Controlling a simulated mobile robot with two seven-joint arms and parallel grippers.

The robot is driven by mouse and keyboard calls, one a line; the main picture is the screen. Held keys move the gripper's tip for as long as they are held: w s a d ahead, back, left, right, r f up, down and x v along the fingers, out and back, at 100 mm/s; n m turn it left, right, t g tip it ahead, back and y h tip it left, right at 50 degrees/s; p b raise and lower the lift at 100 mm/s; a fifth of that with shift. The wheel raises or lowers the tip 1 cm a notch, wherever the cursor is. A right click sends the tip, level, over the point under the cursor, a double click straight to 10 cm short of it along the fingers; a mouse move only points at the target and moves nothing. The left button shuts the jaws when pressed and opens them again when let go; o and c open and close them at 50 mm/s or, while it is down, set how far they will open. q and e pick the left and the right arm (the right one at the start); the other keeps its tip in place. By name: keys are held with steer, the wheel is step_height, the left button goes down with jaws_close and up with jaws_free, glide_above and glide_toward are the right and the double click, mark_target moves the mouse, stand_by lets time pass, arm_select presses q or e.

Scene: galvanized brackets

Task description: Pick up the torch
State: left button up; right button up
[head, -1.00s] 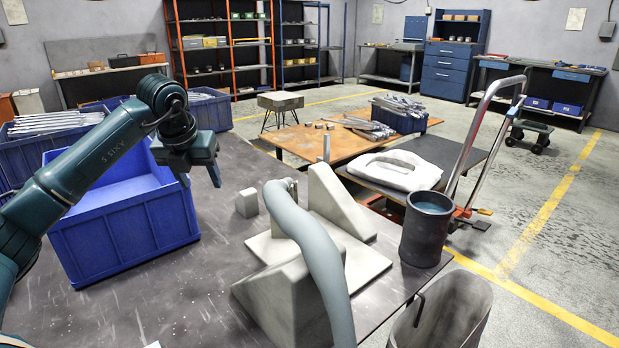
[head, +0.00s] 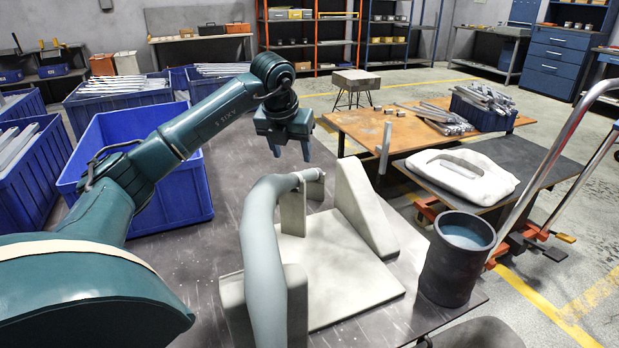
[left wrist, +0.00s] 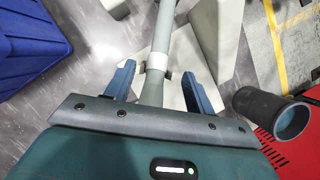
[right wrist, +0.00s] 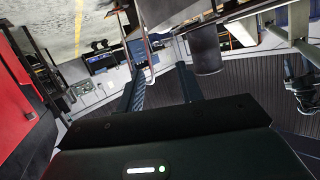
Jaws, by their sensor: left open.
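The torch (head: 262,240) is a thick grey-blue curved tube, the only torch-like thing I see. It leans over a pale bracket with its thin end at the back near a small pale block. My left gripper (head: 291,156) is open and empty, pointing down, and shows just above and behind that thin end. In the left wrist view the torch (left wrist: 164,35) runs between the spread fingers of my left gripper (left wrist: 159,68), apparently not gripped. My right gripper (right wrist: 159,68) is open and empty in the right wrist view, away from the torch.
A dark cup (head: 457,262) stands at the table's right edge. A blue bin (head: 175,195) is behind my left arm. A wooden table (head: 375,130) with metal parts lies beyond.

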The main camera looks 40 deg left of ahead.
mark_target(297, 176)
arm_select(q)
steer(key=x, duration=0.9)
steer(key=shift+w+a+f+b, duration=0.1)
steer(key=shift+f+b, duration=0.2)
steer(key=shift+b, duration=0.1)
steer(key=shift+r, duration=0.1)
steer(key=c, duration=1)
